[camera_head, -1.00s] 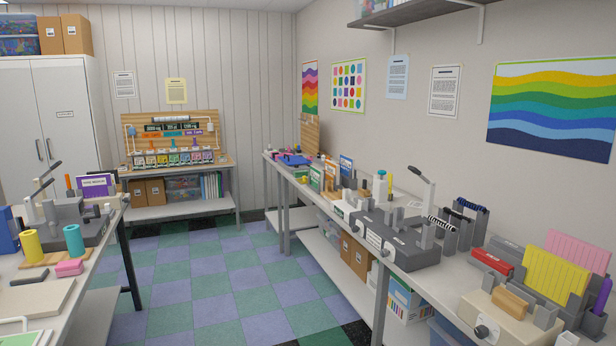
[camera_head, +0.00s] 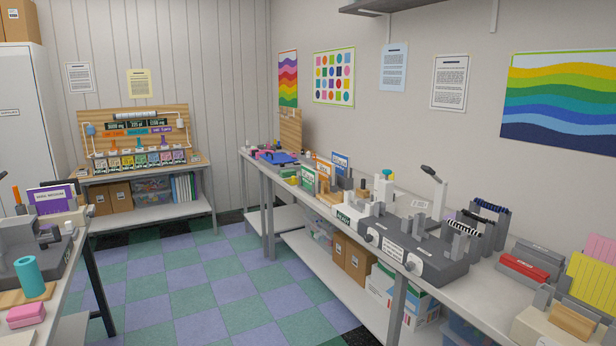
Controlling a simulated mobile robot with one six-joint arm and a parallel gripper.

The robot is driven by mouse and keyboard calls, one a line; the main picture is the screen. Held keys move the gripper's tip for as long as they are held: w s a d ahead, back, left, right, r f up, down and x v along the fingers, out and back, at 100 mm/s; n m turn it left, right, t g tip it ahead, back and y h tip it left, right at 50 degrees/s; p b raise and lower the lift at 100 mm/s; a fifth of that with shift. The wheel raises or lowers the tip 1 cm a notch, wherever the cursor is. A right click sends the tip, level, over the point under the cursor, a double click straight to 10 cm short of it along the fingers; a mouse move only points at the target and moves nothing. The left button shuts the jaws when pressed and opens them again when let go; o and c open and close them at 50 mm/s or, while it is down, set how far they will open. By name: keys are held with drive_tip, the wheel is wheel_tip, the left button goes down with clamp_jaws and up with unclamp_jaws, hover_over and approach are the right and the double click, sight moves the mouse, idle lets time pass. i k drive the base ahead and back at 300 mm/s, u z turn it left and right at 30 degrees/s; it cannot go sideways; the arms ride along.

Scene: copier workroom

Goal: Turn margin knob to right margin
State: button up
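A grey desktop machine (camera_head: 425,258) stands on the right bench, with a raised lever with a dark grip (camera_head: 434,181) behind it. Its front carries small round knobs, one at the left (camera_head: 368,237) and one further right (camera_head: 409,265), with a white label plate (camera_head: 392,249) between them. The label print is too small to read, so I cannot tell which knob is the margin knob or how it is set. A beige machine (camera_head: 560,325) at the bottom right is cut by the frame edge. My gripper is not in view.
The checkered floor (camera_head: 235,275) between the benches is clear. The left table (camera_head: 62,290) holds a teal cylinder (camera_head: 30,277) and a pink block (camera_head: 26,315). A rear bench (camera_head: 150,215) stands against the back wall. Boxes sit on the right bench's lower shelf.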

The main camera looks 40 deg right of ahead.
sight(368, 237)
drive_tip(key=z, duration=0.4)
drive_tip(key=i, duration=0.7)
drive_tip(key=z, duration=0.75)
drive_tip(key=i, duration=0.6)
drive_tip(key=z, duration=0.3)
